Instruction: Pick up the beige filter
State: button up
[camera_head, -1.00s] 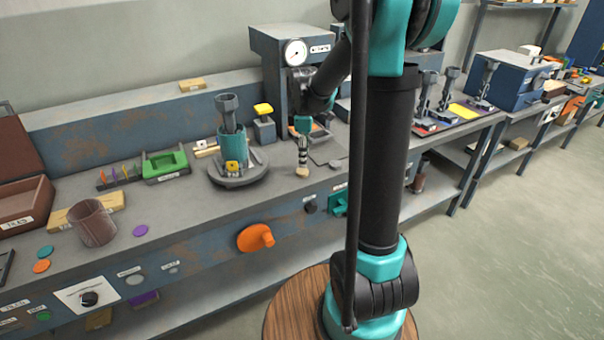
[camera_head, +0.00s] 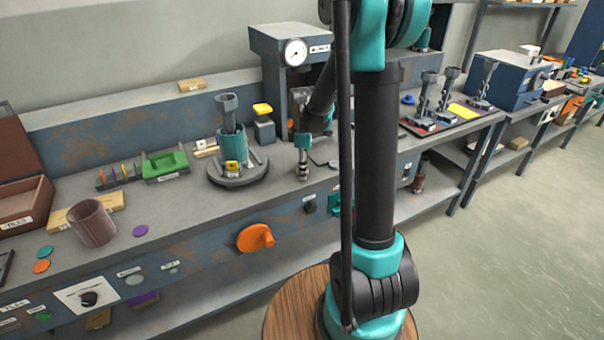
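My gripper (camera_head: 302,172) points down at the front part of the bench, in front of the machine with the round gauge. It is small in this view, and I cannot tell whether its fingers are open or shut, or whether they hold anything. I cannot make out the beige filter for certain. No clear beige surface shows at the fingertips now, so a filter there may be hidden by the gripper. A pale beige piece (camera_head: 206,149) lies behind the round grey stand, but I cannot tell what it is.
The round grey stand (camera_head: 238,181) with a teal cup (camera_head: 232,153) is left of my gripper. The gauge machine (camera_head: 295,52) stands behind. A brown cup (camera_head: 92,222) and a green tray (camera_head: 166,166) are farther left. The bench front between cup and stand is mostly clear.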

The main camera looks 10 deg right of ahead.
jog(key=c, duration=0.4)
jog(key=shift+r, duration=0.1)
